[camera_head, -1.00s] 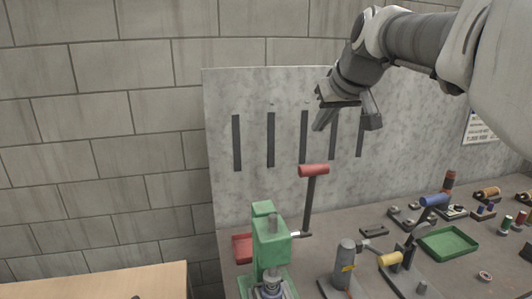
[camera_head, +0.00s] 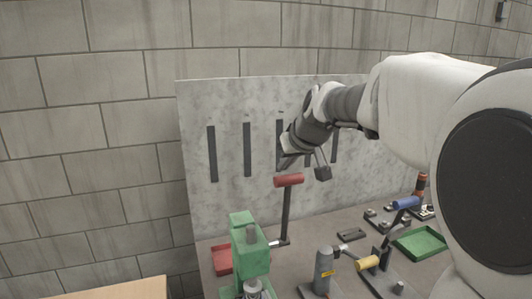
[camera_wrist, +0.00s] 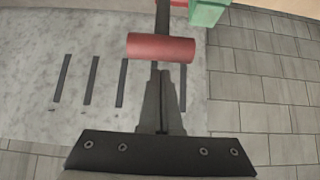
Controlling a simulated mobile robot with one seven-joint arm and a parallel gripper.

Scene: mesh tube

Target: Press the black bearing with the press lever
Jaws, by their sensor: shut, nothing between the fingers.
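The press lever is a dark upright rod with a red cylindrical handle (camera_head: 289,180) on top, rising beside the green press (camera_head: 250,250). My gripper (camera_head: 284,164) is shut and empty, just above the red handle in the head view. In the wrist view the closed fingers (camera_wrist: 163,82) point at the handle (camera_wrist: 160,47), which lies crosswise ahead of their tips. Whether they touch it cannot be told. The press's lower part (camera_head: 256,289) is cut by the bottom edge of the head view, and I cannot make out the black bearing there.
A red tray (camera_head: 221,260) lies behind the press. To the right stand a grey device (camera_head: 323,269), a yellow-handled lever (camera_head: 368,263), a blue-handled lever (camera_head: 406,203) and a green tray (camera_head: 420,242). A slotted grey panel (camera_head: 228,110) stands behind the handle. My arm hides the table's right side.

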